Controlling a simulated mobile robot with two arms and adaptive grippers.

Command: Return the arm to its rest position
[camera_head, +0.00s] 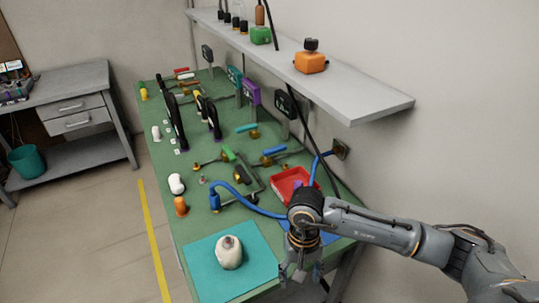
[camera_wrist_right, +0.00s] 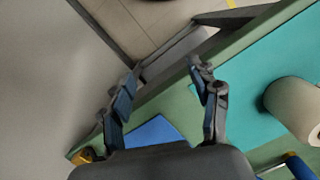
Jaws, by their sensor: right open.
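My right arm (camera_head: 385,228) comes in from the right in the head view. Its gripper (camera_head: 299,272) hangs over the near right corner of the green bench (camera_head: 195,225), fingers pointing down. In the right wrist view the gripper (camera_wrist_right: 164,76) has its two fingers spread apart with nothing between them. The bench edge and the floor show beyond the fingers. My left gripper is in neither view.
A cream rounded object (camera_head: 229,254) stands on a teal mat (camera_head: 262,262) left of the gripper. A red tray (camera_head: 283,187) and a blue hose (camera_head: 262,210) lie behind it. A grey shelf (camera_head: 365,96) overhangs the bench. The wall is on the right.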

